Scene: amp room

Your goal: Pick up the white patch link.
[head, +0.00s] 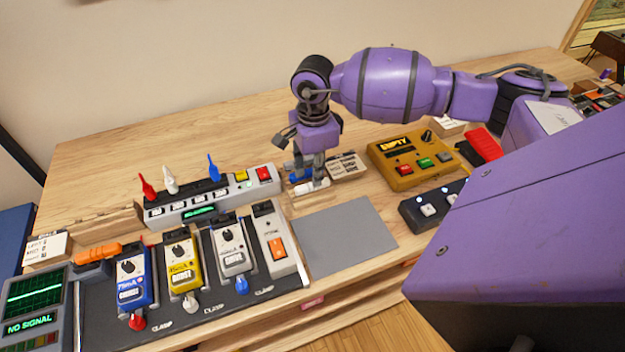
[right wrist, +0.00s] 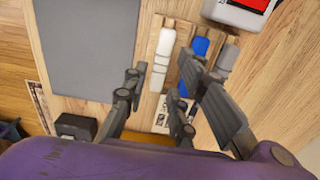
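The white patch link (right wrist: 166,45) lies in a small wooden rack (right wrist: 180,28), beside a blue link (right wrist: 200,46) and a grey link (right wrist: 228,58). In the head view the white link (head: 313,186) shows at the front of the rack, just below my right gripper (head: 309,172). My right gripper points down. I cannot tell whether either finger touches a link. My left gripper is not in view.
A grey mat (head: 345,236) lies bare in front of the rack. A power strip (head: 215,199) with upright coloured plugs stands to the left, a pedal board (head: 200,280) front left. A yellow box (head: 412,160) is to the right.

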